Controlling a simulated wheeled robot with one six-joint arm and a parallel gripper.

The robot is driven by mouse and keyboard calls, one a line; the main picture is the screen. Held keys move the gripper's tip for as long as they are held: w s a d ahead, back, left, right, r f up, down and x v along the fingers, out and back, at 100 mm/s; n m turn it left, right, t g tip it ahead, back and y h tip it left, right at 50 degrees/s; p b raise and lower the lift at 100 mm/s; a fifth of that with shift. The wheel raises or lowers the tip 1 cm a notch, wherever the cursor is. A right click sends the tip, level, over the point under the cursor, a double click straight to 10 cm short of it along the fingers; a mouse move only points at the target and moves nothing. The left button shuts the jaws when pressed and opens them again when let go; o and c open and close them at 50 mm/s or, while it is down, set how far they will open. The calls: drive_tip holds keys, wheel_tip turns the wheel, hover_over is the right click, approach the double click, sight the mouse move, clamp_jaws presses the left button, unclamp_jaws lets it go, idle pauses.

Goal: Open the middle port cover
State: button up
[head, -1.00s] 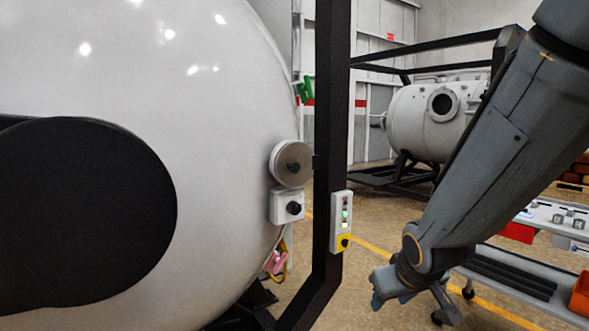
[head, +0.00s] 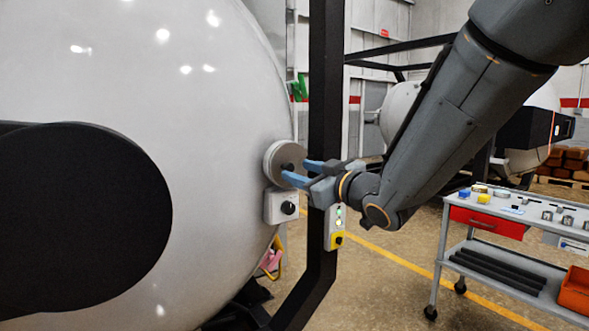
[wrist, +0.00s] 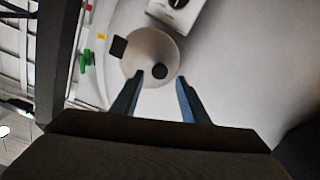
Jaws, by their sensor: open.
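The round grey port cover (head: 276,162) sits on the right side of the big white furnace vessel (head: 150,60) and looks shut. It has a dark round knob in its middle. In the wrist view the cover (wrist: 143,47) shows as a pale disc with the dark knob (wrist: 160,71) and a dark square piece at its edge. My gripper (head: 298,172) is open, its two blue fingers pointing left at the knob. In the wrist view the gripper (wrist: 158,80) has its fingertips on either side of the knob's line, with clear space between them. I cannot tell whether they touch it.
A white box with a black knob (head: 288,208) is fixed just below the cover. A black frame post (head: 325,100) stands close by, carrying a panel with lit buttons (head: 336,228). A tool cart (head: 500,215) stands at the right, with open floor between.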

drive_tip(key=shift+x, duration=1.5)
drive_tip(key=shift+c, duration=0.2)
clamp_jaws()
